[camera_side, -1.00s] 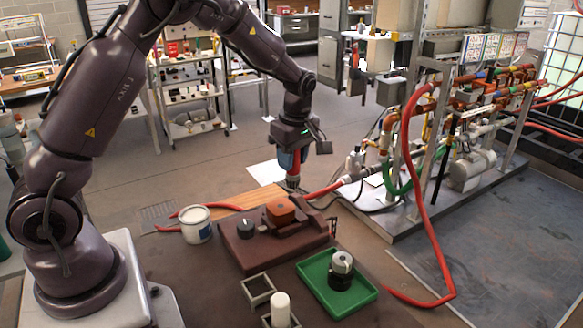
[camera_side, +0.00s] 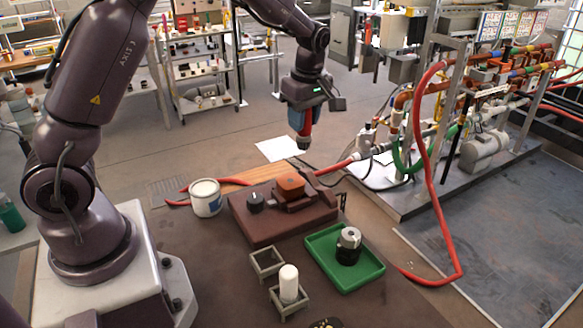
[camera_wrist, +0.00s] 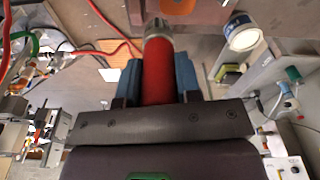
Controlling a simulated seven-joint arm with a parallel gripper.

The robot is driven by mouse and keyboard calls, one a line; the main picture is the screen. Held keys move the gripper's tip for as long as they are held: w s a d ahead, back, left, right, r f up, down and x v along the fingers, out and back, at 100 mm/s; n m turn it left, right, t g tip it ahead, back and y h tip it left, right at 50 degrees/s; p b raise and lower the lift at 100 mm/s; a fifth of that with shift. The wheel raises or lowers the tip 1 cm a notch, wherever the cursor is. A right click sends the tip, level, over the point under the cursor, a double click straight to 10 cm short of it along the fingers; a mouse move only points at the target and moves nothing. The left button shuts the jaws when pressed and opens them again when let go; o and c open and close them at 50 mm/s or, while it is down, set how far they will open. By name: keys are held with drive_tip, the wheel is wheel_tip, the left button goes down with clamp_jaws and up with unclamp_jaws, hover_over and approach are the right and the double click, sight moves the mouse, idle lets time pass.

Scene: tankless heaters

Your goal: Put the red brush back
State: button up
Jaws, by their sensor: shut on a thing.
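My gripper (camera_side: 303,122), with blue fingers, is shut on the red brush (camera_side: 307,130) and holds it in the air above and behind the brown fixture. The brush hangs down, slightly tilted, with its grey end (camera_side: 303,143) lowest. In the wrist view the red handle (camera_wrist: 157,72) sits between the two blue fingers, with the grey end pointing away from the gripper. An empty square holder (camera_side: 254,271) stands on the near table. Beside it a second square holder (camera_side: 291,311) has a white cylinder (camera_side: 289,283) standing in it.
The brown fixture (camera_side: 257,230) carries an orange block (camera_side: 291,186) and a black knob (camera_side: 255,202). A white can (camera_side: 205,197) stands left of it. A green tray (camera_side: 327,265) holds a grey-and-black part (camera_side: 348,246). A red hose (camera_side: 427,170) and pipe rack stand at right.

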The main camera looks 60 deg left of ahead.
drive_tip(key=s+d+f+m, duration=0.2)
drive_tip(key=s+d+f, duration=0.3)
drive_tip(key=s+d, duration=0.75)
drive_tip(key=shift+s+d+f+n, duration=0.2)
drive_tip(key=shift+s+f+n, duration=0.3)
drive_tip(key=shift+f, duration=1.45)
drive_tip(key=shift+s+d+f+n, duration=0.3)
drive_tip(key=shift+s+f, duration=0.35)
drive_tip(key=shift+f, duration=1.25)
drive_tip(key=shift+s+d+f+n, duration=0.15)
drive_tip(key=shift+s+f+n, duration=0.35)
drive_tip(key=shift+f, duration=1.45)
drive_tip(key=shift+s, duration=0.1)
drive_tip(key=o, duration=1)
drive_tip(key=shift+f, duration=0.15)
